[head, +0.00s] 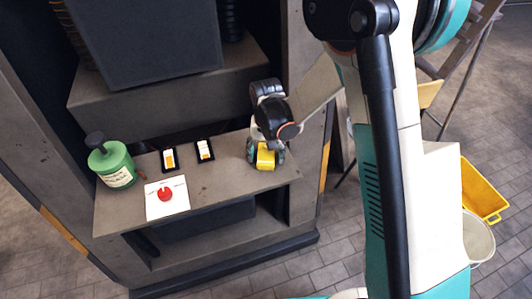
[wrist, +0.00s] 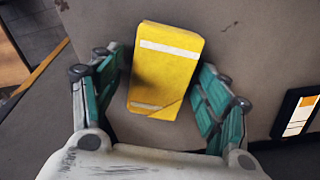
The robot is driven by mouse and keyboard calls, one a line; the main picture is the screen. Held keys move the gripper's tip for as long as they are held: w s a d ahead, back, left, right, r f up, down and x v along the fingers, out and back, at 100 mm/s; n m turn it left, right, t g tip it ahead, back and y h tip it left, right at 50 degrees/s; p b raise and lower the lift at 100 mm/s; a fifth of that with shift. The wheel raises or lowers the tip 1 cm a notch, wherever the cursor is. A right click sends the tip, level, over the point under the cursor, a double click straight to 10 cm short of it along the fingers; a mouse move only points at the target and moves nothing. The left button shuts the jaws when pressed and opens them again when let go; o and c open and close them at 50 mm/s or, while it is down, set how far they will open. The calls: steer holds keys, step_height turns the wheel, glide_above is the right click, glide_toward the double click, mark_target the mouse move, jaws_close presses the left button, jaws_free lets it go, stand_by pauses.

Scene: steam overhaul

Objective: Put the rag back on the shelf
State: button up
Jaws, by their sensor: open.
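The rag (head: 266,158) looks like a yellow folded block with white stripes near both ends. It lies on the grey shelf (head: 225,180), near its right end. In the wrist view the rag (wrist: 165,75) sits between the spread fingers of my gripper (wrist: 160,80). My gripper (head: 266,154) is open, pointing down at the shelf in the head view.
A green bottle (head: 112,164) stands at the shelf's left end. A white card with a red knob (head: 166,195) and two small black-framed tags (head: 170,159) (head: 205,150) lie on the shelf. A dark box (head: 145,45) is above. A yellow crate (head: 482,190) and white bucket (head: 478,240) stand right.

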mark_target(267, 154)
step_height(267, 154, up, 12)
steer(key=p, duration=0.4)
steer(key=shift+r, duration=0.1)
stand_by(0.3)
steer(key=s+d+r+t, duration=0.2)
steer(key=s+d+r, duration=0.2)
steer(key=r, duration=0.3)
steer(key=s+d+r+t, duration=0.1)
steer(key=s+d+r, duration=0.35)
steer(key=r, duration=0.25)
steer(key=s+d+r+t, duration=0.2)
steer(key=s+d, duration=0.2)
steer(key=s, duration=0.2)
steer(key=s+d+r+n+t, duration=0.1)
steer(key=s+d+r+t, duration=0.1)
steer(key=s, duration=0.4)
steer(key=shift+s+d, duration=0.15)
steer(key=shift+d, duration=0.75)
